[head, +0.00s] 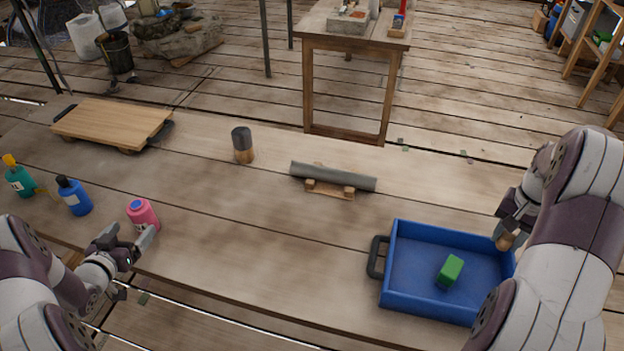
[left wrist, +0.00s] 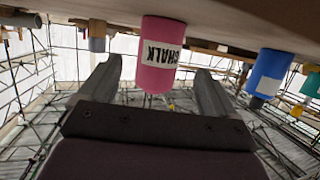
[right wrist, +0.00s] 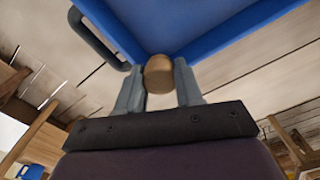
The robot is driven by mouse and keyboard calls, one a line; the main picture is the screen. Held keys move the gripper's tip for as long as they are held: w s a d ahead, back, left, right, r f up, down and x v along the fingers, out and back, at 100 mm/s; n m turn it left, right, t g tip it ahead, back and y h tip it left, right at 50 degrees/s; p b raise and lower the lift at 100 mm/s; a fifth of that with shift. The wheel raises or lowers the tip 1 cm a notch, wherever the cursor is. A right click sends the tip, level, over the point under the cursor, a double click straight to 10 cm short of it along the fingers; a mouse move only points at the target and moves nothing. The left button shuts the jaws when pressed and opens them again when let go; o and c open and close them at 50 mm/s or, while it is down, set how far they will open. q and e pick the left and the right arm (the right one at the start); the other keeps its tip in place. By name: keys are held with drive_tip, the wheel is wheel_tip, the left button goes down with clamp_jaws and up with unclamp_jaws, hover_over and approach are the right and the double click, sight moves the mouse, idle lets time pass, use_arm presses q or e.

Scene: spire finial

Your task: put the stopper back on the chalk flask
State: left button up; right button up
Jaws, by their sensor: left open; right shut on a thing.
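The pink chalk flask (head: 143,215) stands upright on the table at the left, its top uncovered with a dark mouth. Its white CHALK label shows in the left wrist view (left wrist: 160,54). My left gripper (head: 128,236) is open in front of the flask. In the left wrist view the flask appears between the spread fingers, and I see no contact. My right gripper (right wrist: 159,80) is shut on a round tan-brown stopper (right wrist: 159,74). The stopper also shows in the head view (head: 505,242), by the right side of the blue tray; much of that gripper is hidden by my arm.
A blue tray (head: 388,265) holds a green block (head: 450,270). A blue flask (head: 73,196) and a teal flask (head: 19,178) stand left of the chalk flask. A dark-topped wooden cylinder (head: 243,145), a grey bar on a stand (head: 333,177) and a wooden board (head: 113,123) stand further back. The table's middle is clear.

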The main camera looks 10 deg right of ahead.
sight(138, 226)
use_arm(q)
drive_tip(key=x, duration=0.5)
drive_tip(key=shift+d+f, duration=0.1)
drive_tip(key=shift+f, duration=0.25)
drive_tip(key=c, duration=1.2)
